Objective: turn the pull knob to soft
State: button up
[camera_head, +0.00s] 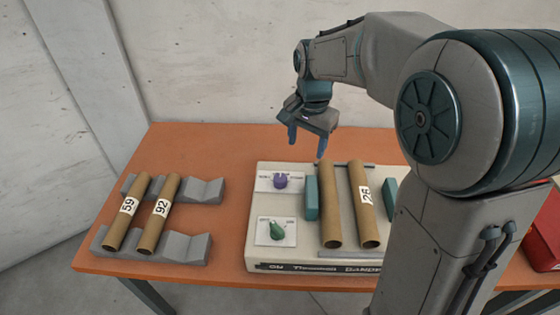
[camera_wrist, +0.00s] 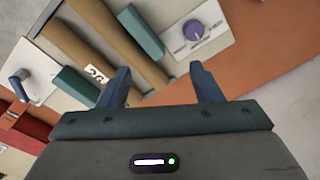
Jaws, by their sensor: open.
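A purple knob (camera_head: 280,181) sits on a white plate at the upper left of the winder's top; it also shows in the wrist view (camera_wrist: 194,30). The plate has small lettering on both sides, too small to read surely. A green knob (camera_head: 277,231) is on a second white plate nearer the front. Which knob is the pull knob I cannot read. My gripper (camera_head: 307,148) is open and empty, raised near the back of the winder, to the right of the purple knob. In the wrist view the fingers (camera_wrist: 162,84) point toward the winder, apart from the purple knob.
Two cardboard tubes (camera_head: 344,205) lie on the winder (camera_head: 300,250) between teal blocks (camera_head: 312,198). Two more tubes (camera_head: 157,212) rest on grey cradles (camera_head: 200,190) at left. A blue lever (camera_wrist: 18,85) and a red object (camera_wrist: 20,118) are at left in the wrist view.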

aim_at(280, 178)
jog(key=w+a+f+m, duration=0.3)
jog(key=w+a+f, duration=0.2)
jog(key=w+a, duration=0.1)
jog(key=shift+g, duration=0.4)
notch_tip(280, 178, down, 14)
jog(key=shift+w+a+r+p, duration=0.15)
jog(key=shift+r+p, duration=0.1)
jog(key=shift+p, duration=0.35)
jog(key=c, duration=1)
